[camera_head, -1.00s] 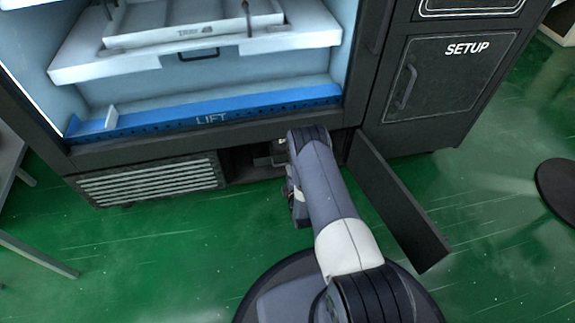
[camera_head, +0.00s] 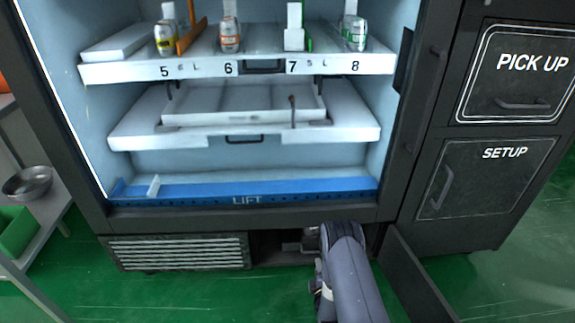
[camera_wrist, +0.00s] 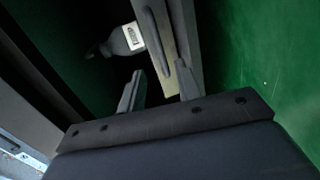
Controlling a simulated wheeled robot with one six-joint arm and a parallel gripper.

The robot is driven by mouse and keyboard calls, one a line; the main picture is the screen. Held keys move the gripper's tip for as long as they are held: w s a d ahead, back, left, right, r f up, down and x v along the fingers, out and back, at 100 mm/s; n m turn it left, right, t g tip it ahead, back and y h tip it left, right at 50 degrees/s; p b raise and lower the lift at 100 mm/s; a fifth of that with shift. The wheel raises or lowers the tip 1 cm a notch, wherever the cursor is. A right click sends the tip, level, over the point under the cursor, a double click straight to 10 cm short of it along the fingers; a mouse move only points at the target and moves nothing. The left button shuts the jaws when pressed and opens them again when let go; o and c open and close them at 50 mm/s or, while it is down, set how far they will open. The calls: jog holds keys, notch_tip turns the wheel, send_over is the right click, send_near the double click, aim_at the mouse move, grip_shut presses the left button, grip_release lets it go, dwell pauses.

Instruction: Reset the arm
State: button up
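My arm reaches down to the low open compartment (camera_head: 285,245) under the vending machine.
The compartment's open door (camera_head: 415,283) stands out to the right of my arm. The machine's shelf (camera_head: 240,68) holds several bottles above a blue lift bar (camera_head: 280,190). A table with a metal bowl (camera_head: 27,182) is at left. Green floor is clear in front.

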jog(key=b+x, duration=0.3)
jog(key=x, duration=0.5)
jog(key=shift+f, duration=0.1)
jog(key=shift+s, duration=0.85)
jog(key=shift+w, duration=0.1)
